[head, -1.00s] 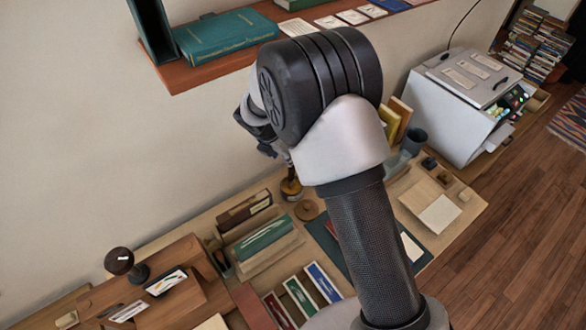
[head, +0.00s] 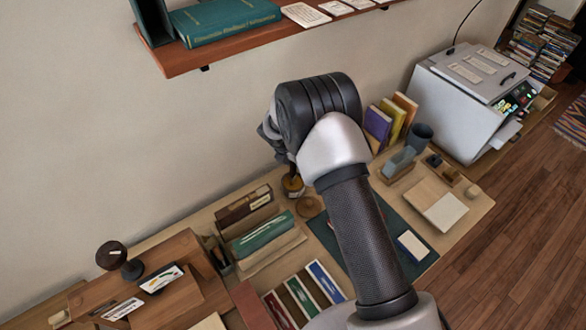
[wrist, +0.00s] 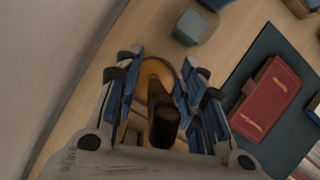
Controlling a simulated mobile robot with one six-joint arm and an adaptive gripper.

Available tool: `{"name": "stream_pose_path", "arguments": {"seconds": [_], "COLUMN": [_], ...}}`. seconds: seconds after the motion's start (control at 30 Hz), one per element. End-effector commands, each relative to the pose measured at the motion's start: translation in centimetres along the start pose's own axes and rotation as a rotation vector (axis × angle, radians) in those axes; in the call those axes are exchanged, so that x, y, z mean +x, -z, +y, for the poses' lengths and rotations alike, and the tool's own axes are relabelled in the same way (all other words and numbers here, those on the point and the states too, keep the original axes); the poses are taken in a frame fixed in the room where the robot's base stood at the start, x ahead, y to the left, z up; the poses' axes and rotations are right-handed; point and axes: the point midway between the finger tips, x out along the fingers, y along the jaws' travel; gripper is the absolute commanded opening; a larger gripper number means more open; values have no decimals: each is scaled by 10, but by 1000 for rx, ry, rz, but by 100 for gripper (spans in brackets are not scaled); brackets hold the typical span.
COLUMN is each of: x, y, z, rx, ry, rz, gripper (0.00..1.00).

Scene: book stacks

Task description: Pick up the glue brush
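The glue brush (wrist: 163,118) shows in the wrist view as a dark brown handle pointing up toward the camera. It stands in a round pot with a yellowish rim (wrist: 174,73); the bristles are hidden. In the head view the amber pot (head: 293,187) stands near the wall, just below my gripper. My gripper (wrist: 160,80) is open, with one blue-and-black finger on each side of the handle. Gaps show between the handle and the fingers. In the head view my arm hides most of the gripper.
A round wooden lid (head: 309,206) lies beside the pot. A rack with a green book (head: 263,232) is to the left. A dark green mat (head: 382,226) lies right, with a red book (wrist: 266,98) on it. A wall shelf (head: 190,62) hangs above.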

Motion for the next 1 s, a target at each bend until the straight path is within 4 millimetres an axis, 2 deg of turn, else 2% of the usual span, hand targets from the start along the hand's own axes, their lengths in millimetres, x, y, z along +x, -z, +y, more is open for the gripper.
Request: {"name": "stream_pose_path", "arguments": {"seconds": [0.27, 0.8, 1.0], "x": [4, 3, 3], "y": [-1, -1, -1], "z": [0, 0, 0], "rx": [0, 0, 0], "ry": [-1, -1, -1], "rz": [-1, -1, -1], "gripper": [37, 1, 0]}}
